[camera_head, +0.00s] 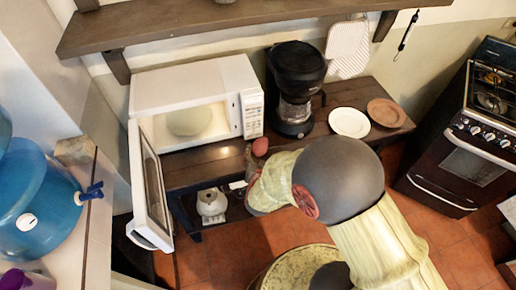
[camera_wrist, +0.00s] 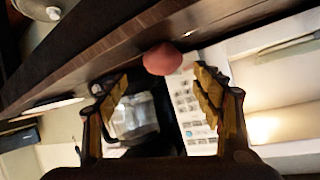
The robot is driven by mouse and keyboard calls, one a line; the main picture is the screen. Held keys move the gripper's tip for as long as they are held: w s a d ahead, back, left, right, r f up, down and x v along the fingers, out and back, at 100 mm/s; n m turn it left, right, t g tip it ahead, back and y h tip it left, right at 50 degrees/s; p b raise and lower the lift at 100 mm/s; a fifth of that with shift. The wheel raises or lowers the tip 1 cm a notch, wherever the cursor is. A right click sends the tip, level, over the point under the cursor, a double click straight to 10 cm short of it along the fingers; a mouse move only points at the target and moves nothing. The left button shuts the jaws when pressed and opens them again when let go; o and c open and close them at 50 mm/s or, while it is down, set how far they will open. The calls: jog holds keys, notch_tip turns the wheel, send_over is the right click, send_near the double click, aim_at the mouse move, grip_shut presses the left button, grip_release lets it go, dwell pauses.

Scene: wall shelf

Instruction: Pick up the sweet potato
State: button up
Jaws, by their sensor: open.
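The sweet potato, a small reddish-pink rounded thing (camera_head: 260,146), sits near the front edge of the dark wooden shelf, between the microwave and the coffee maker. It also shows in the wrist view (camera_wrist: 162,59), at the upper middle, just beyond and between my fingertips. My gripper (camera_wrist: 161,76) is open and empty, with one finger on each side of the picture. In the head view my arm reaches in from the lower right, and my gripper (camera_head: 250,165) is at the shelf's front edge close to the sweet potato; my wrist partly hides it.
A white microwave (camera_head: 190,88) stands on the shelf (camera_head: 215,168) with its door (camera_head: 150,188) swung open. A black coffee maker (camera_head: 295,85), a white plate (camera_head: 350,122) and a brown plate (camera_head: 386,112) stand to the right. A white pot (camera_head: 211,203) is below.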

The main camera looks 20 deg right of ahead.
aim_at(260, 148)
jog(key=b+x, duration=0.1)
jog(key=x, duration=0.5)
jog(key=shift+w+a+f+b, duration=0.1)
jog(key=shift+w+b, duration=0.05)
jog(key=shift+b, duration=0.25)
jog(key=shift+c, duration=1)
jog(key=c, duration=1.1)
jog(key=shift+c, duration=0.6)
